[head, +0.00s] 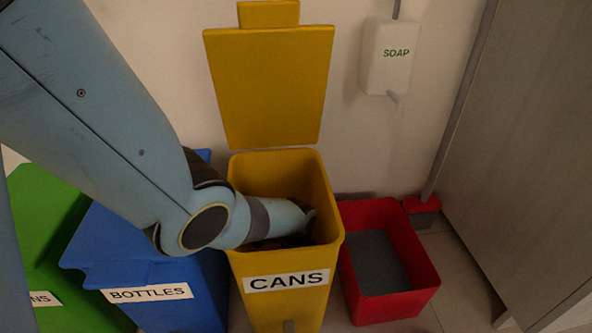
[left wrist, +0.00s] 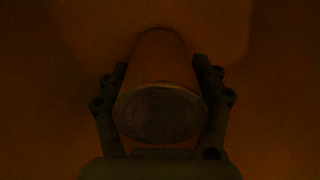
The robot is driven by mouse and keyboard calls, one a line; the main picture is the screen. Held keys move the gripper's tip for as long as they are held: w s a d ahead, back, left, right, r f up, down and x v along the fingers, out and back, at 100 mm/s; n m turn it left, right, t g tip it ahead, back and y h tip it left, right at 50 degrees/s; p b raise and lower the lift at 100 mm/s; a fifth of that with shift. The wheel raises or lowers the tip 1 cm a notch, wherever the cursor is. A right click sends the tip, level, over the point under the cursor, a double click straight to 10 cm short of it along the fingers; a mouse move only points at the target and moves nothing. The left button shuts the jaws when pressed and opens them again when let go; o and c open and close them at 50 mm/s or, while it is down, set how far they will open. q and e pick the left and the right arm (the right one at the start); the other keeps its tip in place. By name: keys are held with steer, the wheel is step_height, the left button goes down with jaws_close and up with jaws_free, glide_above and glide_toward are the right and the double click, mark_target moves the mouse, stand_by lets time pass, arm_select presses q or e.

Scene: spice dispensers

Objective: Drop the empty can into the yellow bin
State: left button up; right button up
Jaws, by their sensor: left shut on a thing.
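The yellow bin (head: 283,171) labelled CANS stands in the middle of the head view with its lid (head: 268,85) up. My left arm comes in from the left, and its wrist reaches into the open bin. In the head view the left gripper is hidden inside the bin. In the dark left wrist view the left gripper (left wrist: 160,95) is shut on a can (left wrist: 160,112), with one finger on each side. The can's round end faces the camera. Its label is too dark to read. The right gripper is not in view.
A blue bin (head: 175,275) labelled BOTTLES and a green bin (head: 45,215) stand to the left. A red open box (head: 405,290) stands close at the right. A soap dispenser (head: 389,57) hangs on the wall. A grey cabinet (head: 530,130) is at far right.

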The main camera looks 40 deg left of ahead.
arm_select(q)
steer(key=shift+f, duration=0.45)
steer(key=o, duration=1.3)
steer(key=shift+r, duration=0.1)
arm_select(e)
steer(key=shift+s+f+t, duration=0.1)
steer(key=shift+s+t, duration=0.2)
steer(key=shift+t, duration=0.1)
arm_select(q)
steer(key=shift+r, duration=0.1)
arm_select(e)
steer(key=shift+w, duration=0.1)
